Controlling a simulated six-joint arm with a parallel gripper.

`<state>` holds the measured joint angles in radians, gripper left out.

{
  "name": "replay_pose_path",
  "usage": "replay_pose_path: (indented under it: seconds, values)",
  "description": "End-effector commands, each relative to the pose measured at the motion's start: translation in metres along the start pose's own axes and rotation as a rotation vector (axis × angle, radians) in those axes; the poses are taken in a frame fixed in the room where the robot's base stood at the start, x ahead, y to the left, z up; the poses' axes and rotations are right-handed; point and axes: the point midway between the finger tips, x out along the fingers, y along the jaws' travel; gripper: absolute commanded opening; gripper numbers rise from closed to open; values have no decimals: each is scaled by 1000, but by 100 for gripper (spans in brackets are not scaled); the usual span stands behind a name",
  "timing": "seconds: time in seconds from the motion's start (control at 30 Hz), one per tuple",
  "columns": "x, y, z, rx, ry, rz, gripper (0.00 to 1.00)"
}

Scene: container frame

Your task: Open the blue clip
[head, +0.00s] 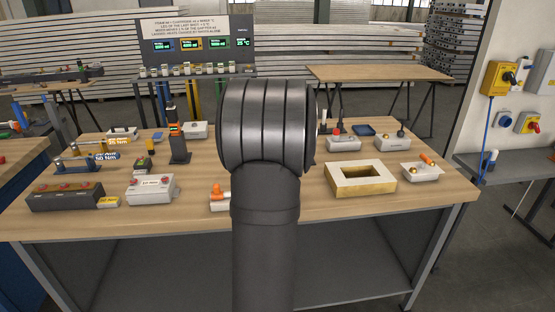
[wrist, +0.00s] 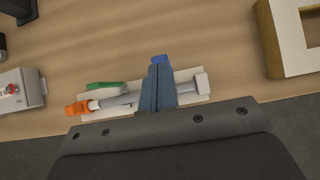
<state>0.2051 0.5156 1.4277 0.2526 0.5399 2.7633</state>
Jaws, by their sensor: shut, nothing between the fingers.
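My gripper (wrist: 160,78) is shut and empty in the wrist view, its fingers over the middle of a pale fixture (wrist: 201,83). The fixture holds a grey cylinder (wrist: 118,101) lying lengthwise, with an orange end (wrist: 76,107) at the left. A green clip (wrist: 104,87) lies along the cylinder's far side. In the head view my arm hides the gripper and most of the fixture; its orange end (head: 217,191) shows.
A box with a square opening (head: 361,181) stands to the right on the wooden table (head: 300,217). A grey box with a red button (head: 152,190) stands to the left. Bare wood lies beyond the fixture. The table's front edge runs close to it.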

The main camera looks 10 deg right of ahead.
Motion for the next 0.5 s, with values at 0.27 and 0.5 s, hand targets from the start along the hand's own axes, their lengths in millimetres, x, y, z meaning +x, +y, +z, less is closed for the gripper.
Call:
replay_pose_path:
  seconds: [0.27, 0.5]
  values:
    - [-25, 0, -21, 1, -3, -1, 0]
    - [-41, 0, 13, -1, -4, 0, 0]
